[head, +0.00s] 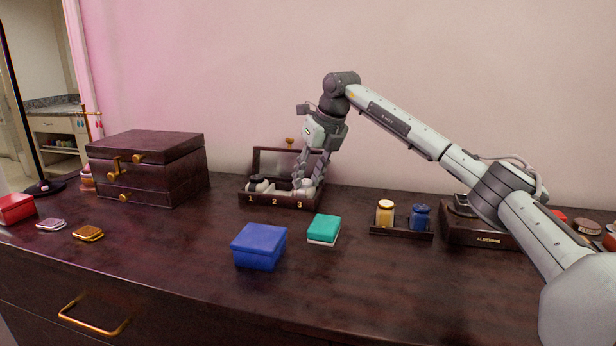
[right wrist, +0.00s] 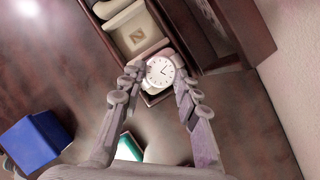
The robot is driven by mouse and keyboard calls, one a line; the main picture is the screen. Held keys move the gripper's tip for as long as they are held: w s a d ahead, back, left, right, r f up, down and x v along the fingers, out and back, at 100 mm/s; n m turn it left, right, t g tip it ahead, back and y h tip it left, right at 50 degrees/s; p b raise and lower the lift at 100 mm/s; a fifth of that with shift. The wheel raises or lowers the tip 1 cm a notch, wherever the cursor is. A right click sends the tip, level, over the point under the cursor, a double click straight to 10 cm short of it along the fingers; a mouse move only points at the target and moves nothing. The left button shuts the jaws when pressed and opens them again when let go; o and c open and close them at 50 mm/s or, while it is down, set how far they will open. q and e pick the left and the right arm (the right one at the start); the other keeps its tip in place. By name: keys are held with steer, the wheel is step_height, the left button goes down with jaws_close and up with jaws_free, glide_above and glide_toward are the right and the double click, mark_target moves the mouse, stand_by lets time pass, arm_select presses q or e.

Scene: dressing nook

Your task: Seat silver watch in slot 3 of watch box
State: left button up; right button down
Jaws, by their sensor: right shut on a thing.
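The silver watch (right wrist: 160,72), with a white dial, is between the fingertips of my right gripper (right wrist: 158,84) in the right wrist view. The gripper is shut on it, at the end compartment of the watch box (right wrist: 207,62). In the head view the dark brown watch box (head: 262,200) stands open, its slots numbered 1, 2 and 3 on the front. My right gripper (head: 311,182) reaches down into it above the number 3. Whether the watch rests on the slot's bottom is hidden. Pale cushions fill other slots. My left gripper is not in view.
The raised lid (head: 270,163) stands behind the slots, near the wall. A blue box (head: 259,246) and a teal box (head: 324,229) sit in front. A brown jewelry chest (head: 150,166) stands left, a tray with two jars (head: 402,231) right.

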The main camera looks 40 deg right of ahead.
steer(key=shift+f, duration=0.1)
steer(key=c, duration=1.1)
jaws_free()
steer(key=shift+r, duration=0.3)
steer(key=v, duration=1.1)
steer(key=shift+s+r, duration=0.2)
steer(key=shift+r, duration=0.15)
